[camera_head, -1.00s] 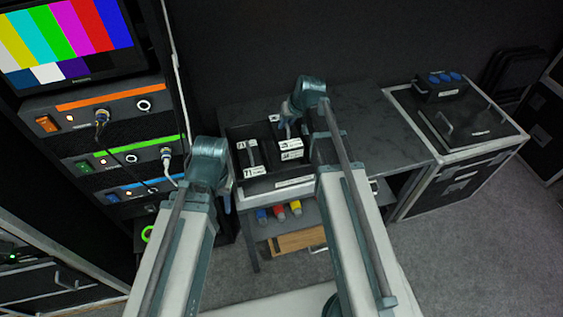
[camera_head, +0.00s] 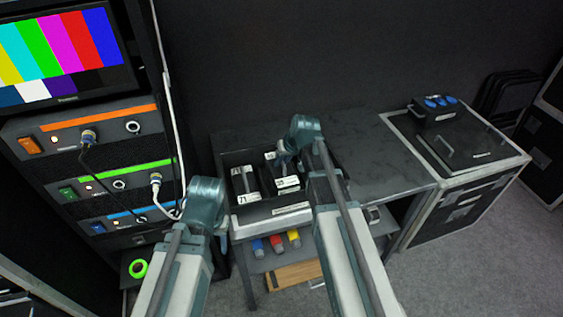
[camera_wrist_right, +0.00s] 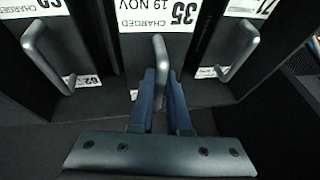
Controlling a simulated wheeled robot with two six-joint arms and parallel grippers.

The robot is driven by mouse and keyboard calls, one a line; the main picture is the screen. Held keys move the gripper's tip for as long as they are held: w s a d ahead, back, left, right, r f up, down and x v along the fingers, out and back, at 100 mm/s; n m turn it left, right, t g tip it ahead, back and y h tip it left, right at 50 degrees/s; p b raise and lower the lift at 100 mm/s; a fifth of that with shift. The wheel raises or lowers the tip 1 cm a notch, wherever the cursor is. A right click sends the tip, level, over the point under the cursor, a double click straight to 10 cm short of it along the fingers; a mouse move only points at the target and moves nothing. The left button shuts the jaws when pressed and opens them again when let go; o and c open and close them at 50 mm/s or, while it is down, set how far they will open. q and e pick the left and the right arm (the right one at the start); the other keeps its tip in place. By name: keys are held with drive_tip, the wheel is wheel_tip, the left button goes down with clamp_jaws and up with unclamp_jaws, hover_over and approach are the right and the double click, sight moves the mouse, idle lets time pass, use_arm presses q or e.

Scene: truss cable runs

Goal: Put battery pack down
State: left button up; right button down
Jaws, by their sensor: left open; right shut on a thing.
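My right gripper (camera_wrist_right: 160,105) is shut on the upright handle of a dark battery pack (camera_wrist_right: 195,75) labelled 35 and "CHARGED 19 NOV". In the head view this gripper (camera_head: 284,158) is over the right part of a black open-topped box (camera_head: 262,221), and the pack (camera_head: 287,183) is down among its walls. I cannot tell whether its underside touches the floor of the box. Another pack (camera_head: 246,198), labelled 71, stands to its left. The right wrist view shows packs on both sides of the held one. My left gripper (camera_head: 224,217) is open, left of the box, mostly hidden by its arm.
The box stands on a dark table (camera_head: 368,165) with free top to its right. Blue, red and yellow connectors (camera_head: 276,242) sit on a shelf below. A rack (camera_head: 95,165) with cables is at left. A flight case (camera_head: 460,160) stands at right.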

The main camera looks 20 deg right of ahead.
sight(281, 168)
wheel_tip(281, 168, down, 4)
drive_tip(key=b, duration=0.4)
drive_tip(key=shift+r, duration=0.2)
drive_tip(key=c, duration=1.3)
unclamp_jaws()
drive_tip(key=o, duration=0.4)
